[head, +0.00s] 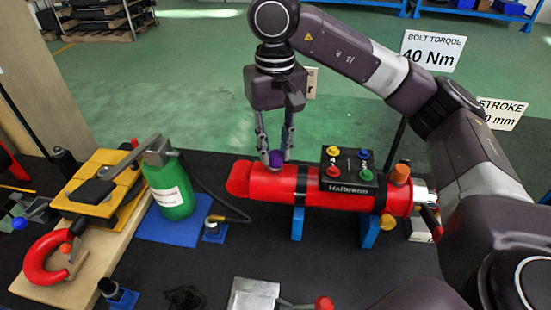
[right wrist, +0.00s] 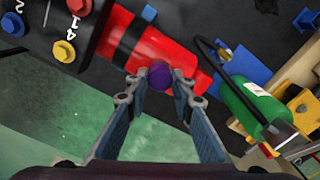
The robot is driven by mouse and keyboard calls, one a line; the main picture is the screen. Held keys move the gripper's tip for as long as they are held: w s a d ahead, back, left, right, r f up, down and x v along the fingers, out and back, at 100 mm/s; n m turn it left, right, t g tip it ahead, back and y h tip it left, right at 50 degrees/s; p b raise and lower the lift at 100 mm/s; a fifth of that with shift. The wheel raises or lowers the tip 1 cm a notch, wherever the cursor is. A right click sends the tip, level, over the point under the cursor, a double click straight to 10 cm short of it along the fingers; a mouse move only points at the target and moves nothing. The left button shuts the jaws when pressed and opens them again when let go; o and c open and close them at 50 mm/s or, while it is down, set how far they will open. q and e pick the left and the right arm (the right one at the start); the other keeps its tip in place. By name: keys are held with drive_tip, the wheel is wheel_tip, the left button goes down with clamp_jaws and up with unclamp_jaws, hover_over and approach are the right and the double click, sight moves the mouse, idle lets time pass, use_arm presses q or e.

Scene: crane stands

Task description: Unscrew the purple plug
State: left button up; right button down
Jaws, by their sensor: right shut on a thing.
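The purple plug (head: 276,158) sits on top of the red cylinder (head: 270,183), near its left end. My right gripper (head: 275,155) comes down from above with its fingers on both sides of the plug. In the right wrist view the fingertips (right wrist: 160,82) close on the purple plug (right wrist: 160,77), which shows as a round knob against the red cylinder (right wrist: 172,45). Whether the plug still sits in its hole cannot be told. My left gripper is not in view.
A black block (head: 349,181) with coloured knobs sits on the cylinder, beside an orange cap (head: 400,174). Blue supports (head: 298,222) hold the cylinder above the dark table. A green bottle (head: 170,190), a hose (head: 225,200) and a red hook (head: 45,262) lie to the left.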

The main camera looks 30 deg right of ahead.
drive_tip(key=shift+w+r, duration=0.1)
drive_tip(key=n, duration=0.5)
idle(0.3)
drive_tip(key=shift+n, duration=0.3)
drive_tip(key=n, duration=0.5)
drive_tip(key=c, duration=1.6)
unclamp_jaws()
drive_tip(key=shift+c, duration=0.7)
